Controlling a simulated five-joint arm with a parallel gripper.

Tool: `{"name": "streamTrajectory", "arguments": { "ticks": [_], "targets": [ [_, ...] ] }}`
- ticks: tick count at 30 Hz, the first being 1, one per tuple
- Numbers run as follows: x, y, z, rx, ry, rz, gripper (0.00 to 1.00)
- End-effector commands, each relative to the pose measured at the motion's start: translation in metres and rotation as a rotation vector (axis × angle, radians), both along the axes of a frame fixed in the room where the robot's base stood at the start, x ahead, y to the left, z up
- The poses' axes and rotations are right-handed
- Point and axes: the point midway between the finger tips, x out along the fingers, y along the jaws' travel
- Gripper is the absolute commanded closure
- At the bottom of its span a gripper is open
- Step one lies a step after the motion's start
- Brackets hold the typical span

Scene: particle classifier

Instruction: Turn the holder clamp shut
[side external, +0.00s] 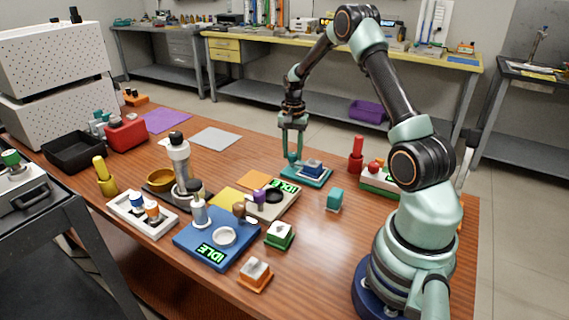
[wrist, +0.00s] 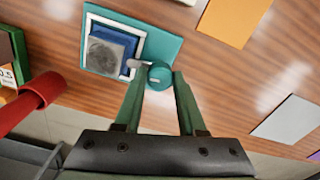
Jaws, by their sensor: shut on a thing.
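The holder is a teal plate (side external: 318,183) with a white square frame and a blue block (side external: 312,167) in it. In the wrist view the holder (wrist: 170,45) lies at the upper left, and a grey square piece (wrist: 108,50) sits on the blue block. The clamp is a round teal knob (wrist: 159,78) at the plate's corner, with a short grey arm (wrist: 134,63) pointing left to the frame's corner. My gripper (side external: 293,157) points down over the holder. Its fingers (wrist: 159,84) are shut on the clamp knob, one on each side.
A red cylinder (side external: 356,154) stands right of the holder; it also shows in the wrist view (wrist: 35,100). A teal cube (side external: 334,198) and a grey device (side external: 272,206) are nearer. An orange sheet (side external: 252,179) lies left.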

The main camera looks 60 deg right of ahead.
Motion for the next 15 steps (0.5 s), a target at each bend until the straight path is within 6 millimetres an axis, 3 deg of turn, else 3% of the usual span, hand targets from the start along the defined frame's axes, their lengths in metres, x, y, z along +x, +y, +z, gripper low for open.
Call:
{"name": "streamTrajectory", "arguments": {
  "ticks": [15],
  "targets": [
    [0.0004, -0.0005, 0.0018, -0.001, -0.001, -0.12, 1.0]
  ]
}}
